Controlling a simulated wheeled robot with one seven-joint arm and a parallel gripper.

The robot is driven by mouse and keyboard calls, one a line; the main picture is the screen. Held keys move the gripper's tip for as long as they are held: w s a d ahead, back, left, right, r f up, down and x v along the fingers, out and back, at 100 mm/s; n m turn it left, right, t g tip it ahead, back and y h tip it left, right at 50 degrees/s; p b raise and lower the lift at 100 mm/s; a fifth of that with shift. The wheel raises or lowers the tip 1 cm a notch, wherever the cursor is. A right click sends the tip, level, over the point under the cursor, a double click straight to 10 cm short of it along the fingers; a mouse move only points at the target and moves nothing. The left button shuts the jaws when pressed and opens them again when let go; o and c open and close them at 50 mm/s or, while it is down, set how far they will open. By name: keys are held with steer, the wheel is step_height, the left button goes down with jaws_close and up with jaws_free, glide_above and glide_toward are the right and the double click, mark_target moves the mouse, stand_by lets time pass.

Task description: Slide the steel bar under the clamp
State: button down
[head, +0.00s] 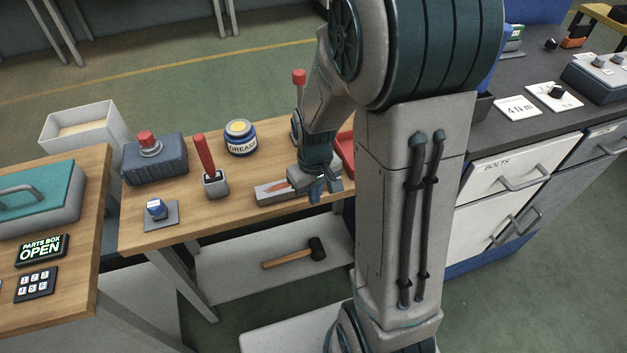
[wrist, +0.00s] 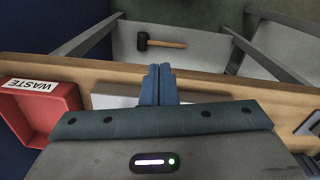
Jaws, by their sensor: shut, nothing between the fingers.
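My gripper (head: 318,192) is shut and empty, its blue fingers pointing down at the front of the wooden workbench. In the wrist view the two fingers (wrist: 161,84) are pressed together. A flat pale grey piece with an orange mark (head: 272,192) lies beside and partly behind the fingers; it may be the steel bar or its bed. A pale strip (wrist: 115,101) shows behind the fingers in the wrist view. A red-knobbed upright (head: 299,77), possibly the clamp, stands behind my arm, its lower part hidden. Whether the fingers touch the grey piece I cannot tell.
A red-handled lever (head: 205,155), a grease tin (head: 240,138), a dark box with a red button (head: 154,158) and a blue knob (head: 156,208) stand to the left. A red waste bin (wrist: 40,108) is close by. A mallet (head: 295,254) lies on the shelf below.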

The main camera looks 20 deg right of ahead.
mark_target(306, 200)
steer(key=shift+w+a+f+p, duration=0.2)
steer(key=shift+w+f, duration=0.65)
steer(key=shift+w, duration=0.15)
steer(key=shift+w+a+f+p, duration=0.2)
steer(key=shift+w+f, duration=0.6)
steer(key=shift+w, duration=0.15)
